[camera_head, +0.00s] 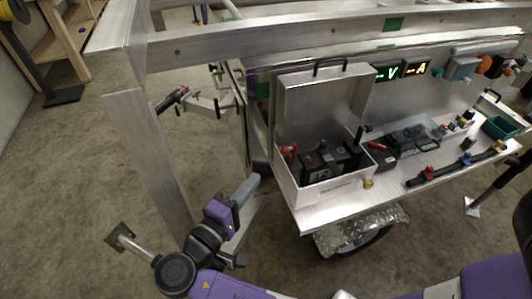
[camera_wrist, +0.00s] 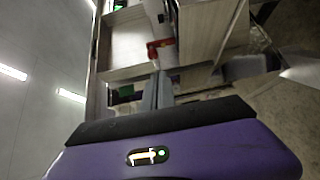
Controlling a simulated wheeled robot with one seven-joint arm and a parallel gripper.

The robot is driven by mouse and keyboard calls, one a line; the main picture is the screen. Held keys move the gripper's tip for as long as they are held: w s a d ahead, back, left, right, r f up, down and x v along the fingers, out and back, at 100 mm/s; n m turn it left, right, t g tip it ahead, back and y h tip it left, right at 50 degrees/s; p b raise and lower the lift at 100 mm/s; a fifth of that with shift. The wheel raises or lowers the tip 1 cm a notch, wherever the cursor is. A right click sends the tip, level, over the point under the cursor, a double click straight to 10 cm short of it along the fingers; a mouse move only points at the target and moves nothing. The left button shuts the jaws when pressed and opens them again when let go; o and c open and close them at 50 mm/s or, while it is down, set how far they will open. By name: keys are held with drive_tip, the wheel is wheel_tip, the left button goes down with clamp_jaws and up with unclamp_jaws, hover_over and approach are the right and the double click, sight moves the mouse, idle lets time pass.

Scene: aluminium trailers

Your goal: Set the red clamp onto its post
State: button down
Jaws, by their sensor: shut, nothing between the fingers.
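The red clamp (camera_head: 289,151) is at the left end of the open metal battery box (camera_head: 335,187), beside the black battery (camera_head: 330,160). The wrist view shows a red piece, likely the same clamp (camera_wrist: 160,44), just beyond my fingertips. My gripper (camera_head: 254,183) is shut and empty, outside the box, below and left of the clamp. Its closed fingers also show in the wrist view (camera_wrist: 159,76), pointing toward the red piece without clearly touching it. I cannot make out the clamp's post or whether the clamp sits on it.
The box lid (camera_head: 318,105) stands open behind the battery. An aluminium upright (camera_head: 150,160) is left of my arm, with a frame rail (camera_head: 300,40) overhead. Meters (camera_head: 400,70) and tools (camera_head: 455,165) are at the right.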

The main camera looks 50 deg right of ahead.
drive_tip(key=shift+a+r, duration=0.4)
drive_tip(key=shift+r, duration=0.15)
drive_tip(key=shift+d, duration=0.1)
drive_tip(key=d, duration=0.9)
drive_tip(key=shift+w+d+p, duration=0.35)
drive_tip(key=shift+d+p, duration=0.05)
